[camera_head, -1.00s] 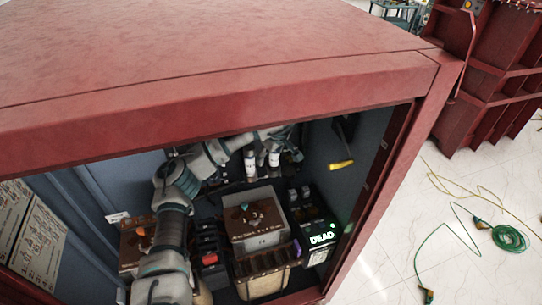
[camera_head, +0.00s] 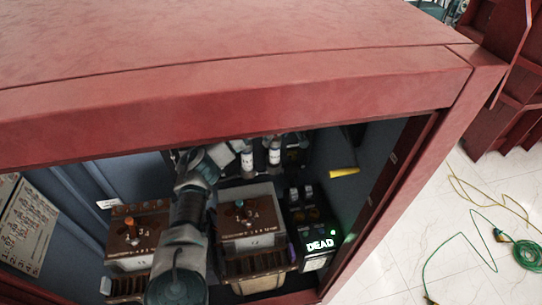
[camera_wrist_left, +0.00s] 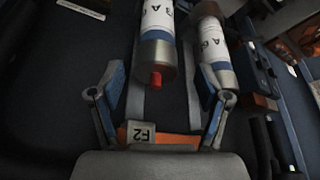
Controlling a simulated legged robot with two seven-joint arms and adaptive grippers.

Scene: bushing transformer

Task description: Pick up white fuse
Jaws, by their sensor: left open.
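Two white fuses stand side by side at the back of the cabinet, a left one (camera_head: 247,160) and a right one (camera_head: 274,156). In the left wrist view the left fuse (camera_wrist_left: 157,22) has a blue band, a grey end cap and a red tip. The right fuse (camera_wrist_left: 210,48) is beside it, tilted in the picture. My left gripper (camera_head: 238,147) is near the left fuse, partly hidden by the cabinet's top edge. In the wrist view my left gripper (camera_wrist_left: 158,85) is open, its blue-padded fingers spread to either side of the left fuse's lower end, with nothing gripped.
The red cabinet frame (camera_head: 240,92) overhangs the opening. Below stand a brown-and-white box marked 3 (camera_head: 128,240), a similar box (camera_head: 250,222) and a black device reading DEAD (camera_head: 318,245). A yellow handle (camera_head: 344,172) hangs right. Cables (camera_head: 525,254) lie on the floor outside.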

